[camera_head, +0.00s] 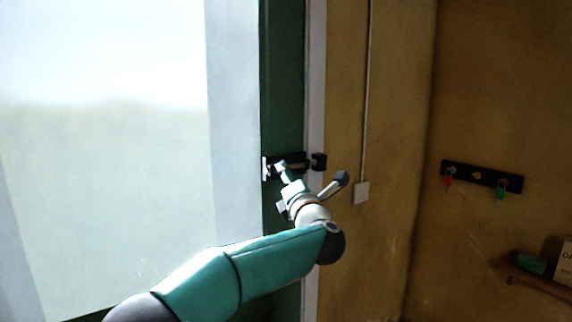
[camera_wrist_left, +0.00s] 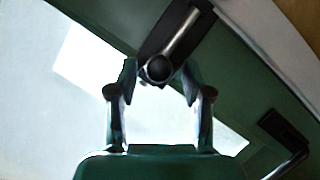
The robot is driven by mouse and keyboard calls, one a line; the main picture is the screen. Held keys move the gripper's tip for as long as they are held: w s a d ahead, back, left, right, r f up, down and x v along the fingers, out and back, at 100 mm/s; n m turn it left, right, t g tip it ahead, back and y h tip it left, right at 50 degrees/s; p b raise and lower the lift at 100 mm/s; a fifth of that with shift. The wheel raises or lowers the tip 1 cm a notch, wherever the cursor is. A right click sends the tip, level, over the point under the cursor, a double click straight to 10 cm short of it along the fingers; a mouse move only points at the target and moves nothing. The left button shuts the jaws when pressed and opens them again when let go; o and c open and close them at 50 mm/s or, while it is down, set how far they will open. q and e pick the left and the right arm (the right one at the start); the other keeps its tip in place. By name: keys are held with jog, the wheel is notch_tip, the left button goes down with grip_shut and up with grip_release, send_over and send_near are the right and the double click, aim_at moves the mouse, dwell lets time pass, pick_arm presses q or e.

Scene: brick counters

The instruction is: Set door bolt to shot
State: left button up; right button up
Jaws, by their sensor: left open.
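The door bolt (camera_head: 293,160) is a dark fitting with a pale bar on the green door stile, in the head view. A dark keeper (camera_head: 318,161) sits to its right on the frame. In the left wrist view the bolt (camera_wrist_left: 176,35) shows a metal bar ending in a round dark knob (camera_wrist_left: 158,68). My left gripper (camera_head: 280,168) is at the bolt; in the wrist view the open fingers (camera_wrist_left: 160,78) stand either side of the knob. I cannot tell whether they touch it. Whether the bar enters the keeper is unclear. My right gripper is out of view.
A large bright glass pane (camera_head: 110,150) fills the door's left. A switch box (camera_head: 361,193) and a key rack (camera_head: 482,177) hang on the yellow walls, with a shelf (camera_head: 540,272) at lower right. A dark lever-like fitting (camera_wrist_left: 284,132) shows in the wrist view.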

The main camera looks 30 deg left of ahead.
pick_arm(q)
jog(key=shift+p+x, duration=0.35)
jog(key=shift+x, duration=1)
jog(key=shift+d, duration=0.1)
grip_shut()
